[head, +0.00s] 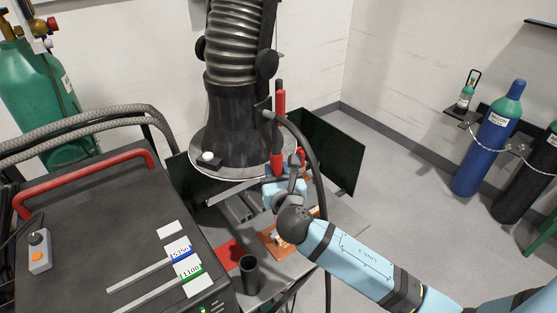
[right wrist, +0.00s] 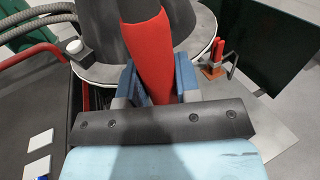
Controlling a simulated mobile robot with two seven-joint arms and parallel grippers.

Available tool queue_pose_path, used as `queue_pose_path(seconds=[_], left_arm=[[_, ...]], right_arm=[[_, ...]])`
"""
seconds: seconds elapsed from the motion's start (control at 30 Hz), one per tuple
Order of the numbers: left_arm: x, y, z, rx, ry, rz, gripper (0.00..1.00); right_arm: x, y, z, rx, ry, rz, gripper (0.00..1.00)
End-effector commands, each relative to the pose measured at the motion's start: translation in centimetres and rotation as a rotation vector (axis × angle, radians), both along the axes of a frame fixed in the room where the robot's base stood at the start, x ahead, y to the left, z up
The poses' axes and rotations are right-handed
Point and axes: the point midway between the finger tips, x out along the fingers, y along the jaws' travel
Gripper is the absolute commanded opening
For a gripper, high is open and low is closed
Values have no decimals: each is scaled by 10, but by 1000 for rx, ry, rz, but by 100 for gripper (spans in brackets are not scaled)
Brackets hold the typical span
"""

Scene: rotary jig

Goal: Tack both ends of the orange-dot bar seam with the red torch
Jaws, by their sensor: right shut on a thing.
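The red torch (head: 278,142) stands roughly upright under the extraction hood, with a dark hose at its upper part. My right gripper (head: 279,183) is shut on the red torch. In the right wrist view the red torch (right wrist: 150,52) sits between the blue fingers (right wrist: 156,88) of my right gripper. An orange-brown plate (head: 270,241) lies on the table, partly behind my right arm. I cannot make out the orange-dot bar or its seam; the work area is largely covered by my arm and gripper. My left gripper is not in view.
The ribbed extraction hood (head: 238,120) hangs close above and behind the torch. A dark screen (head: 328,150) stands to the right. A black machine (head: 100,225) fills the lower left, and a black cup (head: 249,275) stands near it. A red-handled clamp (right wrist: 215,58) shows right of the torch.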

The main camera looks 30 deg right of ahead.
Motion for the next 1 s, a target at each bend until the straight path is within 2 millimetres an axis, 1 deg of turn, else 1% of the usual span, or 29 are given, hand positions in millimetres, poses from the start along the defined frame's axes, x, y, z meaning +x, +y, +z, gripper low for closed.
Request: queue_pose_path(seconds=[0.03,0.17,0.3,0.63,0.77,0.83,0.9,1.0], left_arm=[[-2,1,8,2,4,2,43],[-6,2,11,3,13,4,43],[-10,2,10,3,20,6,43],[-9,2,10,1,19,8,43],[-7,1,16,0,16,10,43],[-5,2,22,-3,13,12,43],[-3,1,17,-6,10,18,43],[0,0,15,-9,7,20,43]], right_arm=[[3,-2,2,7,2,-31,7],[8,-11,-5,3,2,-92,7],[10,-16,-9,0,-1,-123,7],[10,-16,-11,0,-3,-128,7],[10,-16,-9,-1,-2,-128,7],[10,-16,-7,-3,0,-128,7],[10,-16,-16,-2,-1,-128,7],[10,-16,-24,-2,0,-128,7]])
